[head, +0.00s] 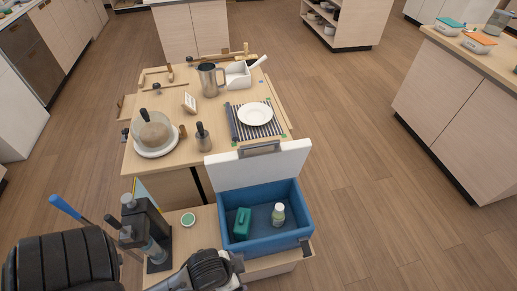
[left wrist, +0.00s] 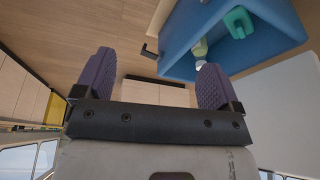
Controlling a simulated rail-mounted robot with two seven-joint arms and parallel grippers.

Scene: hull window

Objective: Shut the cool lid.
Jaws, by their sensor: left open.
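The cool box is a blue tub (head: 250,250) with its white lid (head: 290,163) open, standing up and leaning back along the far side. A grey handle (head: 260,149) is on the lid's upper edge. Inside lie a green block-like item (head: 243,220) and a small bottle with a white cap (head: 278,214). The left wrist view shows the blue tub (left wrist: 180,55) at upper right, with a pale panel, probably the lid (left wrist: 285,110), beside it. My left gripper (left wrist: 157,60) is open, its purple fingers empty and apart from the tub. My right gripper is not in view.
The box stands on a low wooden surface (head: 180,240) with a small green-topped jar (head: 188,219) and a dark upright device (head: 148,235) at left. Behind the lid is a table (head: 175,125) with a plate (head: 255,114), domed dish and jug. Floor is clear at right.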

